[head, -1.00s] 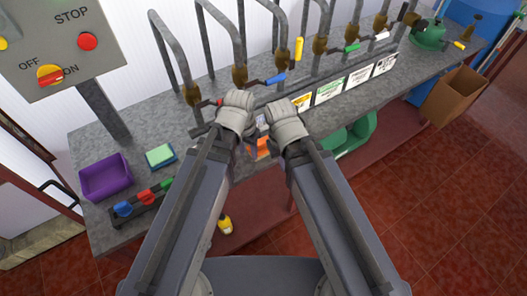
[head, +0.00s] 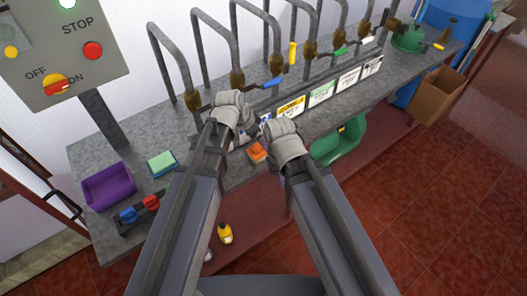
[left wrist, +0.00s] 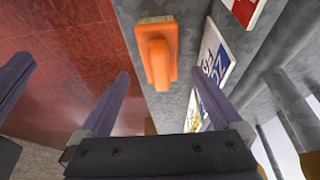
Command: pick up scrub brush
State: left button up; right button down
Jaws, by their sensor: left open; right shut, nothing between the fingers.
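The scrub brush (head: 257,152) is an orange block with a raised handle. It lies on the grey bench near its front edge, between my two arms in the head view. In the left wrist view the brush (left wrist: 157,52) shows beyond and between the fingertips of my left gripper (left wrist: 159,76), which is open and empty. In the head view the left gripper's fingers are largely hidden behind its wrist. My right gripper (head: 251,129) is shut and empty, close to the brush in the picture; its fingers are partly hidden.
Bent grey pipes with coloured valve handles stand along the back, above labels (head: 321,94). A purple tray (head: 109,187), a green-and-blue sponge (head: 161,163) and a rack with blue and red pieces (head: 138,208) are at left. A control panel (head: 62,50) stands behind them.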

pick_arm(q)
jog(key=shift+b+x, duration=2.35)
jog(key=shift+x, duration=0.4)
jog(key=shift+r, duration=0.1)
jog(key=c, duration=1.5)
notch_tip(320, 180, up, 10)
jog(key=p, duration=1)
